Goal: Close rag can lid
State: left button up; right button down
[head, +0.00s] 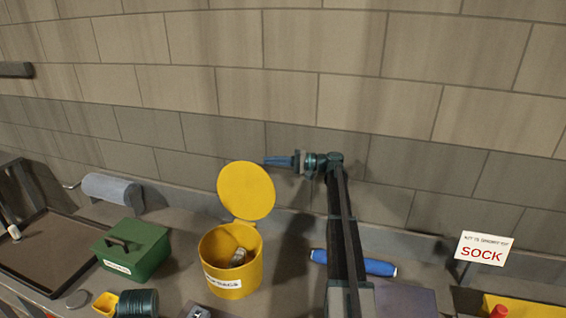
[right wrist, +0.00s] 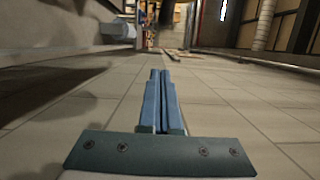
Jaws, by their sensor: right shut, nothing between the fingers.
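The yellow rag can (head: 231,272) stands on the bench with a white label on its front and something brownish inside. Its round yellow lid (head: 246,190) is open, standing up at the back of the can near the wall. My right gripper (head: 268,161) is shut and empty, pointing left, at the upper right edge of the lid; I cannot tell whether it touches. In the right wrist view the blue fingers (right wrist: 160,95) lie together with nothing between them. The can and lid are not recognisable in that view. My left gripper is not in view.
A green box (head: 133,250) with a handle stands left of the can, beside a dark tray (head: 50,290). A blue roll (head: 365,264) lies behind my right arm. A grey roll (head: 112,190) is near the wall.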

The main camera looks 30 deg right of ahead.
jog(key=shift+s+a, duration=0.2)
jog(key=shift+a, duration=0.6)
jog(key=shift+s+a, duration=0.25)
jog(key=shift+a, duration=0.55)
jog(key=shift+s+a, duration=0.2)
jog(key=shift+a, duration=0.6)
